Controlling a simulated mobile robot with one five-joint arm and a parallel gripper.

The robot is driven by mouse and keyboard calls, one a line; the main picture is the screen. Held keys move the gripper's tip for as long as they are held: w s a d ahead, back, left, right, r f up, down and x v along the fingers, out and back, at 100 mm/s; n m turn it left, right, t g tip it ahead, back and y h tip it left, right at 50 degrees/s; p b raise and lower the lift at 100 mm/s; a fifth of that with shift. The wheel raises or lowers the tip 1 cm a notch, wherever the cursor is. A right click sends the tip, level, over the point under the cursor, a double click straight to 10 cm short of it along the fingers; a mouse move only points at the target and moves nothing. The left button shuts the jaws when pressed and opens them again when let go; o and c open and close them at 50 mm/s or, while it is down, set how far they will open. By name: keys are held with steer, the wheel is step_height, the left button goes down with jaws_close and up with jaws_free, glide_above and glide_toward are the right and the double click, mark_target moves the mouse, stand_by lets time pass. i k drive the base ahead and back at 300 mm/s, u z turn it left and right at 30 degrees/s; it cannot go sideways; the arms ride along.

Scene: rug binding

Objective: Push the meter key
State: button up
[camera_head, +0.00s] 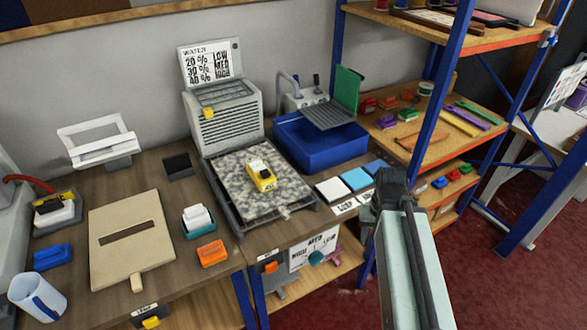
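A yellow hand-held meter (263,177) with dark and white parts on top lies on a speckled grey rug piece (233,187) in a dark-framed tray. Its key is too small to make out. My gripper (391,180) is the dark end of my pale arm, right of the meter and apart from it, by the table's right front edge. The fingers are not clear, so I cannot tell whether they are open, and no held thing shows.
A grey ribbed machine with a water chart (209,63) stands behind the tray. A blue basin (320,144) is at its right, with white, blue and dark pads (356,179) in front. A blue-post shelf (443,110) rises at right. A beige board (125,255) lies left.

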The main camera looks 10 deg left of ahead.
mark_target(265, 174)
steer(key=k, duration=1.4)
steer(key=u, duration=0.65)
steer(key=i, duration=1)
steer(key=z, duration=0.05)
